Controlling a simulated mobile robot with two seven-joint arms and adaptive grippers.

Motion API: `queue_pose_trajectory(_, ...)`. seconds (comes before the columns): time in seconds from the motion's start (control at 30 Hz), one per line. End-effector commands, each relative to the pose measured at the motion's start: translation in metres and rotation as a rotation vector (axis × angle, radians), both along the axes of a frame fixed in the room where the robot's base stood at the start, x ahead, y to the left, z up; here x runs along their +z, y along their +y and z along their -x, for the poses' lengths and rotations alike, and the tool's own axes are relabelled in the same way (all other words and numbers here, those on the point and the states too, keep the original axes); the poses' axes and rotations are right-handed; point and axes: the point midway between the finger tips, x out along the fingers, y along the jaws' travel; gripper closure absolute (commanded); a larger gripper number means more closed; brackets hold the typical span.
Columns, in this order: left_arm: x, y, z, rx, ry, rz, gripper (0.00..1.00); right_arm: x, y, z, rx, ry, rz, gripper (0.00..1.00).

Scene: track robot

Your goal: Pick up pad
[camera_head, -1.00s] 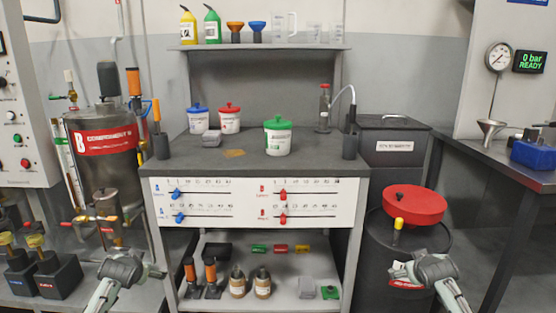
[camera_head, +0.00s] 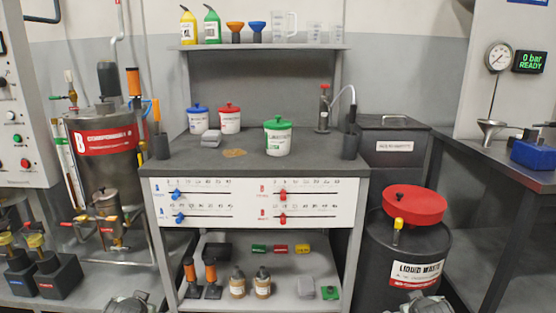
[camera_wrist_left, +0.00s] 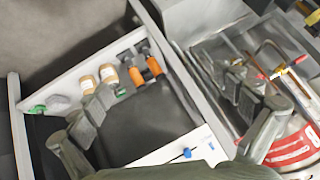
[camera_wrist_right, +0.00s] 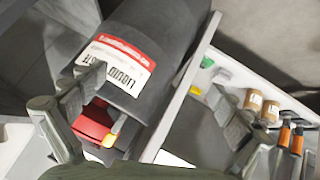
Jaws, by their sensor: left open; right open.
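Which item is the pad is not certain. A small grey block-like pad (camera_head: 211,140) lies on the dark worktop (camera_head: 185,158), in front of the blue-lidded and red-lidded tubs. A flat brown piece (camera_head: 234,153) lies to its right. A similar grey piece (camera_head: 304,292) sits on the lower shelf, and it also shows in the left wrist view (camera_wrist_left: 59,102). My left gripper (camera_wrist_left: 168,98) is open and empty, well away from the worktop items. My right gripper (camera_wrist_right: 158,105) is open and empty near the waste drum. In the head view only parts of my arms show at the bottom edge.
A green-lidded tub (camera_head: 277,138) stands right of the pad, with a blue-lidded tub (camera_head: 199,119) and red-lidded tub (camera_head: 229,119) behind. A liquid waste drum (camera_head: 405,255) with a red funnel (camera_head: 414,205) stands right of the bench. The worktop's front strip is clear.

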Motion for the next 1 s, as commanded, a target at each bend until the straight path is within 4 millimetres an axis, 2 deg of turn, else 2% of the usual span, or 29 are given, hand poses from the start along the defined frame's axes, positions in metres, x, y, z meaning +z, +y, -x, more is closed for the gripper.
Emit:
queue_pose_trajectory(0.3,-0.048,-0.012,0.044,-0.007,0.077,0.017,0.00,-0.048,0.012,0.044,0.008,0.076,-0.017,0.00)
queue_pose_trajectory(1.0,-0.135,-0.038,0.150,-0.018,0.239,0.055,0.00,-0.135,0.038,0.151,0.018,0.239,-0.055,0.00)
